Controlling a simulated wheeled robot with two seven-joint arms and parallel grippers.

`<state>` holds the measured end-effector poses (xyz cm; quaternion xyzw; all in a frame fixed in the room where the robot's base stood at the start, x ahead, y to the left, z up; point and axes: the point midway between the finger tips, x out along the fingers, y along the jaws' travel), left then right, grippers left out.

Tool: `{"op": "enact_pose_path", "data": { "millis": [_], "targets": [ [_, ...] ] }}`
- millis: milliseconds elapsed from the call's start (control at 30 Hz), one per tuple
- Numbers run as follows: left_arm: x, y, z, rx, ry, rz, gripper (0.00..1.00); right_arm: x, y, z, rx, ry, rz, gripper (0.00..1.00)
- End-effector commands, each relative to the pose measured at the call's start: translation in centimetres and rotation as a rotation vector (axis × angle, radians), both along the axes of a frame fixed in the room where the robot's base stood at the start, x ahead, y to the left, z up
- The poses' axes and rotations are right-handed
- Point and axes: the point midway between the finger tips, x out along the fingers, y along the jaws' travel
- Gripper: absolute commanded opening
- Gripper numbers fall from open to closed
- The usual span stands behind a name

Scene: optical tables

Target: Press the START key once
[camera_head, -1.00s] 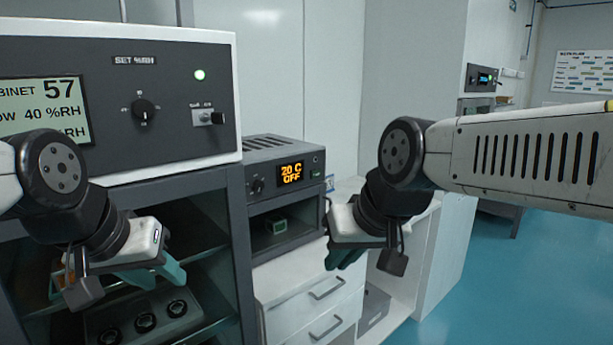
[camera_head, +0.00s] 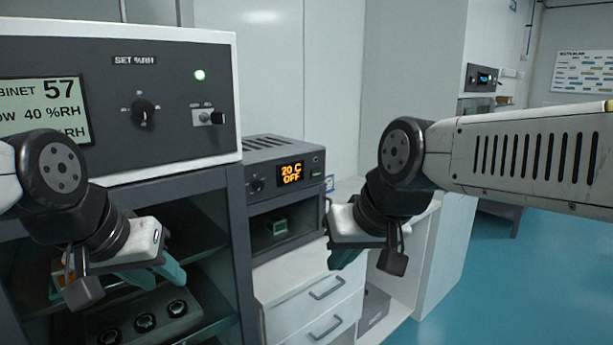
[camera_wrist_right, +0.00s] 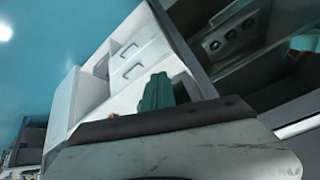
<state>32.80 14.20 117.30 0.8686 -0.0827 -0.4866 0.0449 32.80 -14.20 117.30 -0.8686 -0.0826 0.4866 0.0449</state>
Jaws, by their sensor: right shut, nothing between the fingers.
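A small grey oven-like unit (camera_head: 284,155) with an orange display (camera_head: 290,173) reading "20 C OFF" stands in the middle of the head view. A small green-marked key (camera_head: 317,173) sits right of the display; its label is too small to read, so I cannot tell if it is START. My right gripper (camera_head: 346,260) is shut and empty, in front and to the right of the unit, apart from it. Its teal fingers (camera_wrist_right: 158,92) show together in the right wrist view. My left gripper (camera_head: 158,276) is open and empty, before the cabinet's shelves.
A large humidity cabinet (camera_head: 190,150) with a screen, knobs and a lit green lamp (camera_head: 199,75) fills the left. White drawers (camera_head: 310,290) stand below the small unit. A small green block (camera_head: 277,225) lies in the unit's opening. Blue floor (camera_head: 480,300) is clear at right.

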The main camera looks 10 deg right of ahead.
Motion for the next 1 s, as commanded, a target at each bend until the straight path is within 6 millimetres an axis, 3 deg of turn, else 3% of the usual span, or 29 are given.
{"op": "enact_pose_path", "data": {
  "millis": [767,867,1000],
  "targets": [
    [0.0,0.0,0.0,0.000,0.000,0.000,0.36,0.3,0.0,0.1,0.001,-0.005,-0.003,0.00],
    [0.0,0.0,0.0,0.000,0.000,0.000,0.36,1.8,-0.2,0.4,0.003,-0.030,-0.016,0.00],
    [0.0,0.0,0.0,0.000,0.000,0.000,0.36,6.5,-0.7,1.3,0.006,-0.114,-0.054,0.00]
  ]
}}
